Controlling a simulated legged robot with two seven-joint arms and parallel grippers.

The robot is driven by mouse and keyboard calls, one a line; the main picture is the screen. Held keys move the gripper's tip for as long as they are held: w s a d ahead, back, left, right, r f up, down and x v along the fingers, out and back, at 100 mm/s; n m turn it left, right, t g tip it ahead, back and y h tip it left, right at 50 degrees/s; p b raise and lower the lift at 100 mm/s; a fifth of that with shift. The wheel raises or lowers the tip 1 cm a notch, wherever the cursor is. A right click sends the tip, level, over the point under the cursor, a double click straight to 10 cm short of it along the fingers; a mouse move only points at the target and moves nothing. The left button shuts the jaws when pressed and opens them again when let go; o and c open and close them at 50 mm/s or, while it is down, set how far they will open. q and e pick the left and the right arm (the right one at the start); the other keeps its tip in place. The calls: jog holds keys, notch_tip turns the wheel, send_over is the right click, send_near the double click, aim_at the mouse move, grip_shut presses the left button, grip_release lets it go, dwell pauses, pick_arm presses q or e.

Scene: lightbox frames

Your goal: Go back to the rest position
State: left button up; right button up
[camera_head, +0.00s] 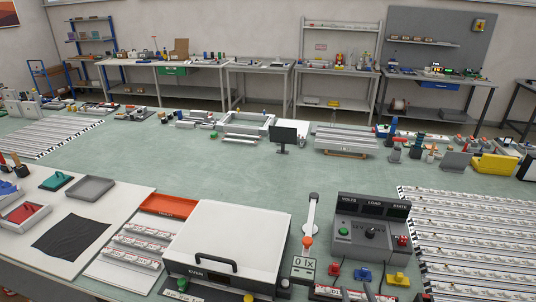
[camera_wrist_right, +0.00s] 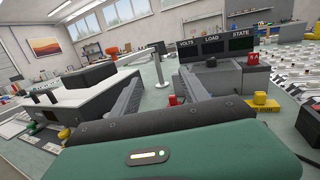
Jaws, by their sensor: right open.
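My right gripper (camera_wrist_right: 160,88) shows in the right wrist view, its two grey fingers spread apart with nothing between them. In the head view, only a dark sliver at the bottom edge may belong to my right gripper. The oven (camera_head: 230,240) has its lid down, and the console (camera_head: 370,235) stands to its right. My left gripper is in neither view.
An orange tray (camera_head: 170,204), a black cloth (camera_head: 70,238) and a grey tray (camera_head: 91,188) lie left of the oven. White slotted rails (camera_head: 470,240) fill the right side. A small monitor (camera_head: 284,135) stands farther back. The green tabletop (camera_head: 220,170) is mostly clear in the middle.

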jog(key=s+a+r+n+g+y, duration=0.1)
jog(key=s+a+n+g+y, duration=0.6)
jog(key=a+n, duration=0.25)
jog(key=s+a+r+n+g+y, duration=0.2)
jog(key=s+a+n+g+y, duration=0.5)
jog(key=a, duration=0.4)
jog(key=s+d+f+n+g+h, duration=0.1)
jog(key=s+f+n+g+h, duration=0.1)
jog(key=s+n+g+h, duration=0.3)
jog(key=s+d+f+n+g+h, duration=0.2)
jog(key=s+f+n, duration=0.15)
jog(key=s, duration=0.25)
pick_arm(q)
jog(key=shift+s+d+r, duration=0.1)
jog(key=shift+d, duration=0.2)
pick_arm(e)
jog(key=w+d+r+n+t+h, duration=0.2)
jog(key=w+d+n+h, duration=0.1)
jog(key=d+n+h, duration=0.1)
jog(key=w+d+r+n+t+h, duration=0.2)
jog(key=d+n+h, duration=0.3)
jog(key=d, duration=0.3)
jog(key=shift+w+d+r+n+t, duration=0.25)
jog(key=shift+w+r+n+t, duration=0.15)
jog(key=shift+r, duration=0.1)
